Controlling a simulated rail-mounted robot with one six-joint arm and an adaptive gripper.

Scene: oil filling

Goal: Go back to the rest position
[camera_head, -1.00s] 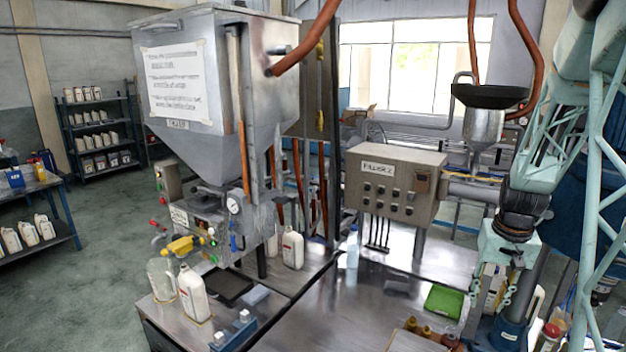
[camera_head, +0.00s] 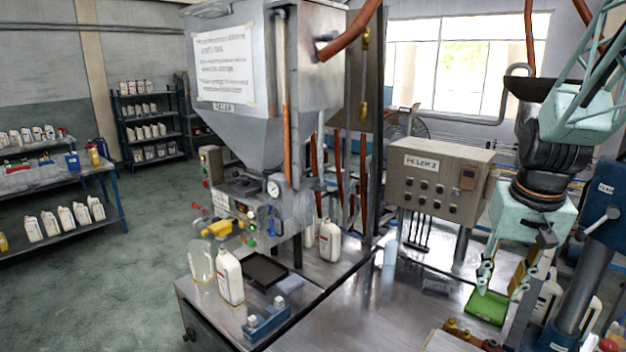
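My gripper (camera_head: 499,291) hangs at the right of the head view below a pale green wrist and a black joint. Its two thin pale green fingers point down and are apart, with nothing visible between them. Behind the fingers in the picture, a green tray-like item (camera_head: 487,307) lies on the metal bench (camera_head: 385,318). I cannot tell the height of the fingertips above the bench.
A filling machine with a hopper (camera_head: 255,110) stands left of centre. White bottles (camera_head: 230,278) and a glass jug (camera_head: 201,262) stand at its bench. A control box (camera_head: 440,185) is behind. A blue machine (camera_head: 603,215) and several bottles crowd the right. The bench middle is mostly clear.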

